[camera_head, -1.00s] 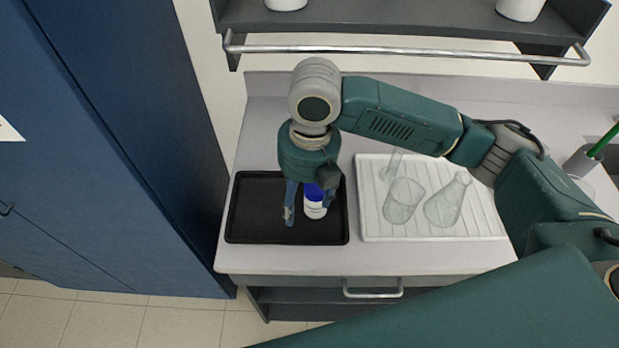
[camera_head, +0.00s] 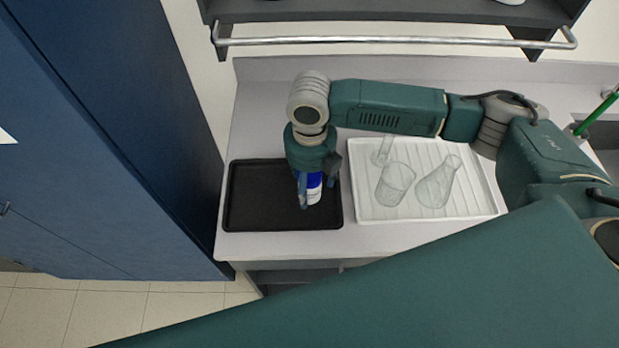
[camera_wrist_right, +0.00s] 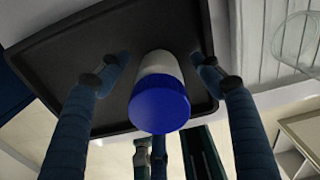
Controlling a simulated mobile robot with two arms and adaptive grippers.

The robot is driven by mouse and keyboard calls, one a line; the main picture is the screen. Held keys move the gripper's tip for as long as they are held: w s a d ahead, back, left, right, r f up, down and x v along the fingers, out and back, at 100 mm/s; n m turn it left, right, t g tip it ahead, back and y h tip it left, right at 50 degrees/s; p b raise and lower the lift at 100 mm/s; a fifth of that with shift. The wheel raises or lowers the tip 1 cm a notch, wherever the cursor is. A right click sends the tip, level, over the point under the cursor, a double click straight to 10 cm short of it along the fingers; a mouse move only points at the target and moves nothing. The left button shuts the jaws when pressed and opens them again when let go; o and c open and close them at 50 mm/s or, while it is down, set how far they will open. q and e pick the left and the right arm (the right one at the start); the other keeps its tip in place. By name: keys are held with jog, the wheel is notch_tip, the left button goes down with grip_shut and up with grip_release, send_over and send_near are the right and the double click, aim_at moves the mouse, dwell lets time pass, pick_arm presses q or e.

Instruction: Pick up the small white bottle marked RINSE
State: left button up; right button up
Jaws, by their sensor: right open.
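The small white bottle with a blue cap (camera_head: 314,189) stands in the black tray (camera_head: 256,195) on the counter. Its label is too small to read. My right gripper (camera_head: 315,203) is open and points down over the bottle, with its fingers around the bottle and part of it hidden. In the right wrist view the bottle's blue cap (camera_wrist_right: 160,105) and white body lie between the two spread fingers (camera_wrist_right: 157,75), with gaps on both sides. My left gripper is not in view.
A white ribbed drying tray (camera_head: 440,212) right of the black tray holds a glass beaker (camera_head: 394,184) and a conical flask (camera_head: 437,182). A blue cabinet (camera_head: 100,140) stands close at left. A shelf with a metal rail (camera_head: 395,41) is above the counter.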

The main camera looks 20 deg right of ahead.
jog(key=shift+s+f, duration=0.1)
jog(key=shift+f, duration=0.7)
jog(key=c, duration=1.3)
jog(key=shift+r, duration=0.15)
